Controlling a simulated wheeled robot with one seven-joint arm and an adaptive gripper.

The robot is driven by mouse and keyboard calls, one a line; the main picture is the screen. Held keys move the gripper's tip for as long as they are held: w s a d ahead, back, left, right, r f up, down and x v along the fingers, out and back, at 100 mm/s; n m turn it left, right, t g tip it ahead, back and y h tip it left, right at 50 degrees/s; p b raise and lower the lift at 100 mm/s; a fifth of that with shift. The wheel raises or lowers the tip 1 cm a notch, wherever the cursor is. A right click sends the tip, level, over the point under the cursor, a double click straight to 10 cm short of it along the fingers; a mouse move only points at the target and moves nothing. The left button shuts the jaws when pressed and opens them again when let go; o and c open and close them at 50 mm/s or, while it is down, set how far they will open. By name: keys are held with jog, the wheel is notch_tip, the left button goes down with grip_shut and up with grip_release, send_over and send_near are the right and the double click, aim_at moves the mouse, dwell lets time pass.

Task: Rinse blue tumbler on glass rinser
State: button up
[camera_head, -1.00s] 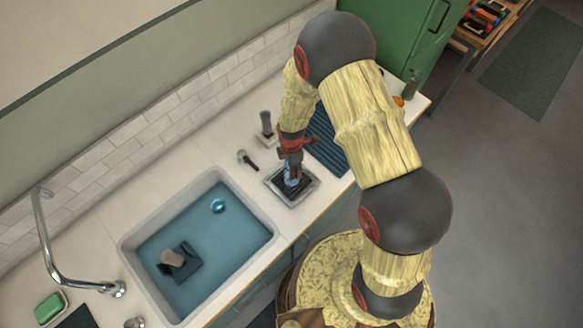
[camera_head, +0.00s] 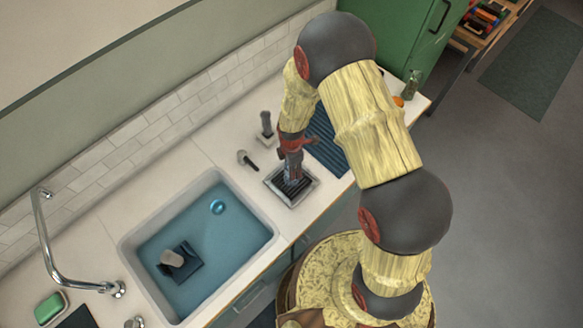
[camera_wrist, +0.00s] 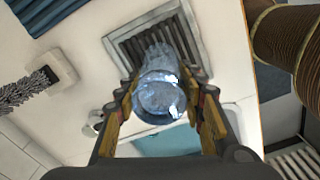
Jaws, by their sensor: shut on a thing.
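The blue tumbler (camera_wrist: 158,92) is clear and bluish, and in the wrist view it sits between my two fingers. My gripper (camera_wrist: 166,98) is shut on it, with one finger on each side. The glass rinser (camera_wrist: 198,38) is a square pale metal frame with a dark slatted grate. The tumbler is over the grate; I cannot tell whether it touches. In the head view my gripper (camera_head: 291,160) points down over the rinser (camera_head: 303,199), and the tumbler is hard to make out there.
A dark ribbed mat (camera_head: 326,146) lies to the right. A grey brush (camera_head: 266,124) and a black-headed fitting (camera_head: 246,158) stand behind.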

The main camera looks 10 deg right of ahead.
jog(key=shift+r+p, duration=2.15)
jog(key=shift+r, duration=1.4)
